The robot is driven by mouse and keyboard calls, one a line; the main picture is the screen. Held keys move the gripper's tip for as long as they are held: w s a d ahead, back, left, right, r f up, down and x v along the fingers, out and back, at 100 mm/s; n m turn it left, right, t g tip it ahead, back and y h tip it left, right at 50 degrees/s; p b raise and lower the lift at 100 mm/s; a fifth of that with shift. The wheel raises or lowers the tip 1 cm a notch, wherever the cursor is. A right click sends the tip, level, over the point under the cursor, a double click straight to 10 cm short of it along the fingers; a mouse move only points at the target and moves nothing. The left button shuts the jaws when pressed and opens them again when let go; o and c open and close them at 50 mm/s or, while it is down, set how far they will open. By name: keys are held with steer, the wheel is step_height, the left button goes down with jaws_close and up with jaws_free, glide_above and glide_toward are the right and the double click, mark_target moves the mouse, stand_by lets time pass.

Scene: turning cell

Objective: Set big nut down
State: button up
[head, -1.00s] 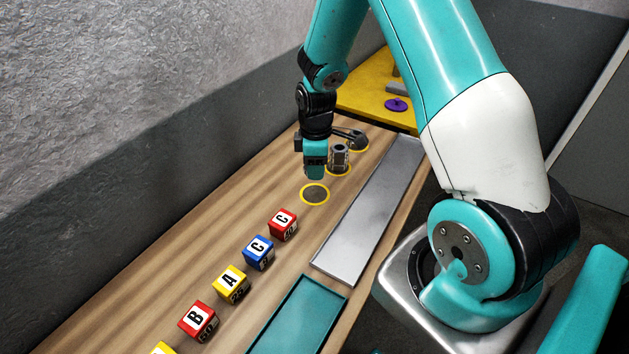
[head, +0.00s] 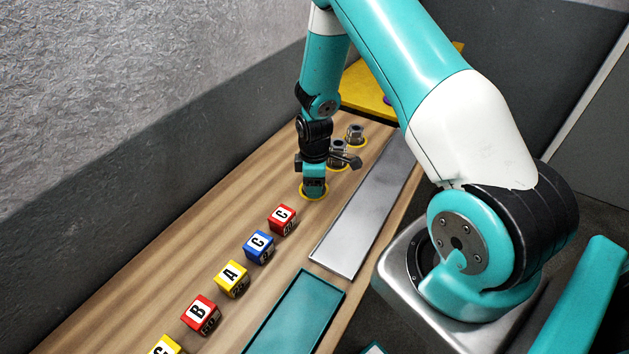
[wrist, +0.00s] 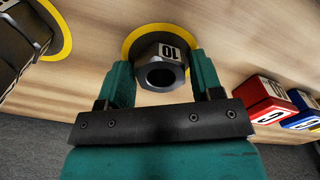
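The big nut (wrist: 161,68) is a grey metal hex nut with a dark bore and a white label reading 10. In the wrist view it sits between the two teal fingers of my gripper (wrist: 162,78), which lie close against both sides. A yellow ring (wrist: 132,38) on the bench shows around the nut. In the head view my gripper (head: 314,186) is low over this ring (head: 303,194) and hides the nut. Whether the nut touches the bench cannot be told.
Two other metal parts stand on yellow rings behind, the nearer one (head: 338,158) partly covered by my gripper and the farther one (head: 355,134) clear. Lettered cubes, the closest red (head: 282,219), line the bench in front. A metal plate (head: 352,235) and teal tray (head: 337,292) lie right.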

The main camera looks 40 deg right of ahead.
steer(key=shift+o, duration=0.9)
steer(key=shift+r, duration=0.1)
steer(key=s+a+r+b, duration=0.1)
steer(key=a+r+b, duration=0.35)
steer(key=r, duration=1.25)
steer(key=s+a+r+m+y, duration=0.1)
steer(key=s+a+r+y, duration=0.1)
steer(key=s+a+r, duration=0.4)
steer(key=s+a+r+m+y+p, duration=0.1)
steer(key=s+a+r, duration=0.5)
steer(key=s+a, duration=0.6)
steer(key=s+m+y, duration=0.1)
steer(key=s, duration=0.2)
steer(key=shift+r, duration=0.3)
